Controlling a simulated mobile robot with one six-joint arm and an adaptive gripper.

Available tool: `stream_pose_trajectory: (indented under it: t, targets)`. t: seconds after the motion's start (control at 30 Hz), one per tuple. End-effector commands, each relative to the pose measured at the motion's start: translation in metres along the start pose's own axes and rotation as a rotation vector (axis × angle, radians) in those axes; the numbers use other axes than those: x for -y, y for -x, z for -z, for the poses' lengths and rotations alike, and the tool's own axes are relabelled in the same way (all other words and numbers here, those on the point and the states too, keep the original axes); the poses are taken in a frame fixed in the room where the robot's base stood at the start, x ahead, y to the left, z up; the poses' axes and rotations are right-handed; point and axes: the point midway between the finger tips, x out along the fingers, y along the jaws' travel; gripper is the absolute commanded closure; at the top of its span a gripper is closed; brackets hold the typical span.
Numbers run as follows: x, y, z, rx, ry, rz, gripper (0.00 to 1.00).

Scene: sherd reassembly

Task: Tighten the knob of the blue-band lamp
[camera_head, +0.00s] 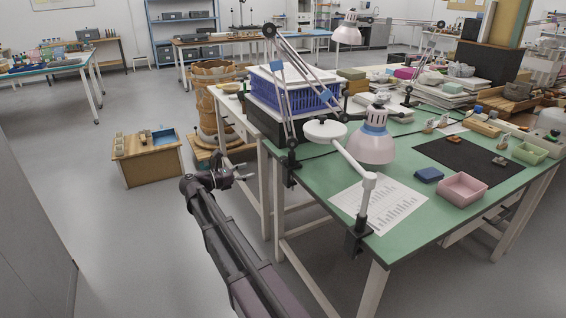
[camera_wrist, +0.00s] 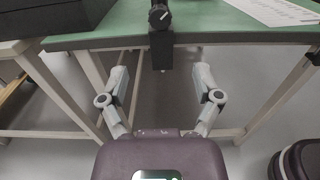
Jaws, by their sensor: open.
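The blue-band lamp (camera_head: 371,146) has a pale shade with a blue band and a jointed arm. Its dark clamp (camera_head: 291,172) grips the left edge of the green table. In the wrist view the clamp (camera_wrist: 162,53) is ahead, and its black round knob (camera_wrist: 158,15) with a pale line shows near the top edge. My gripper (camera_head: 243,172) is left of the table edge, apart from the clamp. In the wrist view my gripper (camera_wrist: 160,75) is open and empty, its fingers spread either side of the clamp's lower end.
A white magnifier lamp (camera_head: 326,130) on its own clamp (camera_head: 357,238) stands nearer on the same edge. A blue crate (camera_head: 296,92) lies beyond the lamp's clamp. A printed sheet (camera_head: 378,203) and a pink tray (camera_head: 462,189) lie on the table (camera_head: 420,240). Floor left of my arm is free.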

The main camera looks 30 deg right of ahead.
Motion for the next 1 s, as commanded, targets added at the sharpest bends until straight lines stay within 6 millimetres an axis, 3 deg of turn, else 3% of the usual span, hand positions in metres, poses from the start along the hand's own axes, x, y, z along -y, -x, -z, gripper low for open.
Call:
stream_pose_trajectory:
  t: [0.27, 1.0]
  targets:
    - [0.001, -0.022, 0.0, 0.0, -0.001, 0.002, 0.18]
    - [0.0, -0.124, 0.0, 0.0, -0.001, 0.001, 0.18]
